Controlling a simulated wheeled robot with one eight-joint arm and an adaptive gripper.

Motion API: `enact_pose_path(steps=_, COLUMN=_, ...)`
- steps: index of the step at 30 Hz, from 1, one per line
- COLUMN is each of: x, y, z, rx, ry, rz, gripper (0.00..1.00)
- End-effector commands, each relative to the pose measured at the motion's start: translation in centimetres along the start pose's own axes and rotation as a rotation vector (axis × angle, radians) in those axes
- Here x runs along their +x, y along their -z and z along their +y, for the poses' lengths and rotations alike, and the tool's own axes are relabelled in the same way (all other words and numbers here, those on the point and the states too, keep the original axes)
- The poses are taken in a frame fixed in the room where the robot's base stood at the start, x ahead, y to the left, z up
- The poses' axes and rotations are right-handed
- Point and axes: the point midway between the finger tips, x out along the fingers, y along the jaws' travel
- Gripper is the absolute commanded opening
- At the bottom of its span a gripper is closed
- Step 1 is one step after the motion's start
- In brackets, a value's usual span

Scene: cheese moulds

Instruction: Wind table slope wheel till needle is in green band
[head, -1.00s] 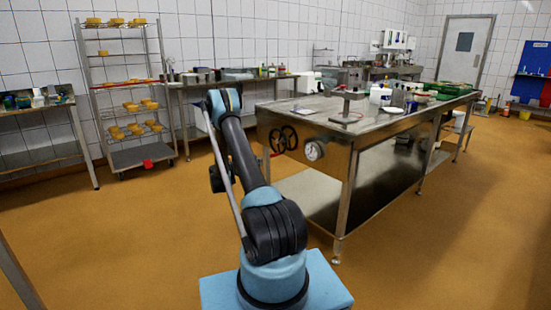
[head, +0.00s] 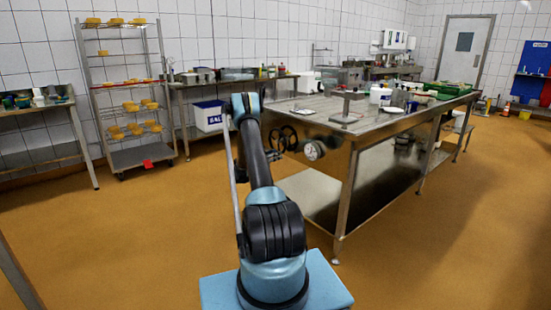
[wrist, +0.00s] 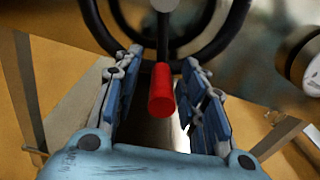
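The black slope wheel (head: 284,137) is on the near end panel of the steel table (head: 341,191), partly hidden behind my arm and gripper in the head view. In the wrist view, its dark rim (wrist: 233,32) shows at the top. The wheel's red handle (wrist: 161,92) points toward the wrist camera. My gripper (wrist: 163,60) is open, with its blue-padded fingers on either side of the red handle. Gaps show between handle and fingers. The round gauge (head: 314,150) is just right of the wheel; its needle and green band are too small to read.
Bottles and green trays (head: 446,90) stand on the table top. A wire rack with cheeses (head: 123,84) and a side bench (head: 182,84) are along the back wall. A white salt bin (head: 208,117) is under the bench. The brown floor in front is clear.

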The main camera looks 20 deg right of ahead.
Motion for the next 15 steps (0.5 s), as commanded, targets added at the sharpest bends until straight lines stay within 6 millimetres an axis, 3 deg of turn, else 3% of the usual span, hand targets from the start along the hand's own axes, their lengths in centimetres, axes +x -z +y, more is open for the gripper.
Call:
enact_pose_path(steps=9, x=0.17, y=0.01, z=0.01, rx=0.0, ry=0.0, rz=0.0, gripper=0.36)
enact_pose_path(steps=14, x=0.16, y=0.01, z=0.02, rx=0.0, ry=0.0, rz=0.0, gripper=0.0)
enact_pose_path(steps=15, x=0.15, y=0.01, z=0.03, rx=0.0, ry=0.0, rz=0.0, gripper=0.0)
